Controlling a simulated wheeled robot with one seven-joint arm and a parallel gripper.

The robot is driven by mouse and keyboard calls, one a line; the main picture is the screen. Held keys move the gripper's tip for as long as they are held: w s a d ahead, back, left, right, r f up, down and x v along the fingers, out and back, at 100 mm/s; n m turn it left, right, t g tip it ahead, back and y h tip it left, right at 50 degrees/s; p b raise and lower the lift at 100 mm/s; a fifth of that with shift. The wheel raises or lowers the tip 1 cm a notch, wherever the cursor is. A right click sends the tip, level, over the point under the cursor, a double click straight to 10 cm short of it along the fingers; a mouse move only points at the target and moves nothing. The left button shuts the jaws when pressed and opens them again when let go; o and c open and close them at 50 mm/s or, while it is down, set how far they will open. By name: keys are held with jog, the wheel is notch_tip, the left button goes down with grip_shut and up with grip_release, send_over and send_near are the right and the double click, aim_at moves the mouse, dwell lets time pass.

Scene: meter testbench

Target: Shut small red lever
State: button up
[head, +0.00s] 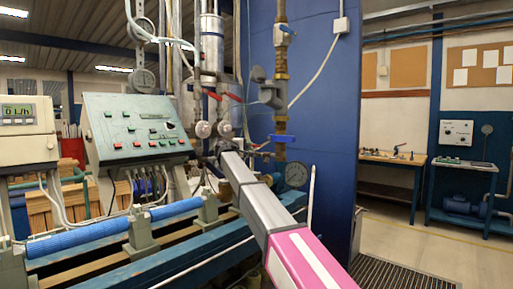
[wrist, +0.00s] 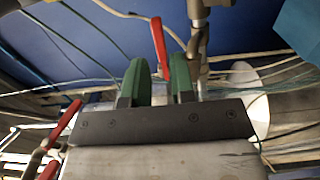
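Small red levers sit on the vertical pipes in the head view, one on the left (head: 213,95) and one on the right (head: 235,97). My gripper (head: 221,146) is just below them, small and partly hidden by my arm. In the wrist view my gripper (wrist: 158,70) shows two green fingers with a clear gap, empty. An upright red lever (wrist: 158,42) shows beyond the fingertips, in line with the gap; its lower end reaches between the fingers. Another red lever (wrist: 66,121) is at the left, outside the fingers. I cannot tell which lever is the task's.
A metal pipe (wrist: 198,14) stands close to the right finger. A blue-handled valve (head: 283,138) and a pressure gauge (head: 296,174) are right of my gripper. A green control panel (head: 137,128) stands to the left, above a blue roller rail (head: 80,237). Thin cables cross behind.

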aim_at(255, 145)
jog(key=x, duration=0.6)
jog(key=shift+w+d, duration=0.1)
jog(key=shift+w, duration=0.1)
grip_shut()
jog(key=shift+s, duration=0.1)
